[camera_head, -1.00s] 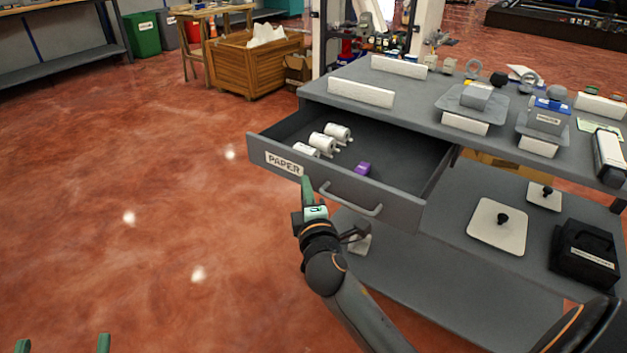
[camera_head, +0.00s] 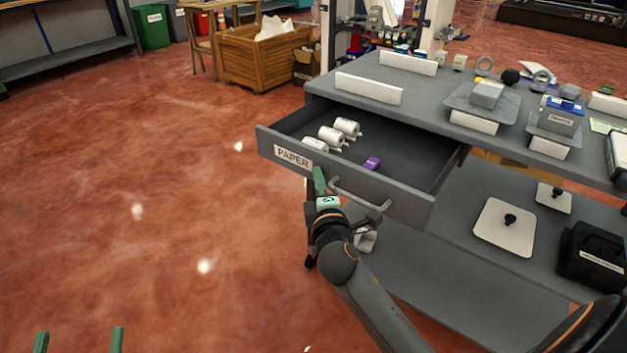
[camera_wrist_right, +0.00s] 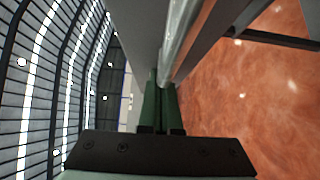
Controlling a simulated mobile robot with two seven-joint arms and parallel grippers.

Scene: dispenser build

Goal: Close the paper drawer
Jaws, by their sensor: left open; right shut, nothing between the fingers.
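The paper drawer (camera_head: 400,196) is a grey drawer pulled out from under the workbench top, with a "PAPER" label at its front left. Its bar handle (camera_head: 352,198) is on the front face. Several white rolls (camera_head: 332,137) and a purple item (camera_head: 371,163) lie inside. My right gripper (camera_head: 318,178) is shut and empty, its green fingers at the drawer front between label and handle. In the right wrist view the shut fingers (camera_wrist_right: 160,100) point along the drawer front beside the handle bar; contact is unclear. My left gripper (camera_head: 79,340) is open over the floor at the lower left.
The bench top (camera_head: 430,95) holds trays, blocks and white labels. A lower shelf (camera_head: 450,265) carries flat plates with black knobs and a black case (camera_head: 592,256). The red floor to the left is clear. A wooden crate (camera_head: 262,55) stands far back.

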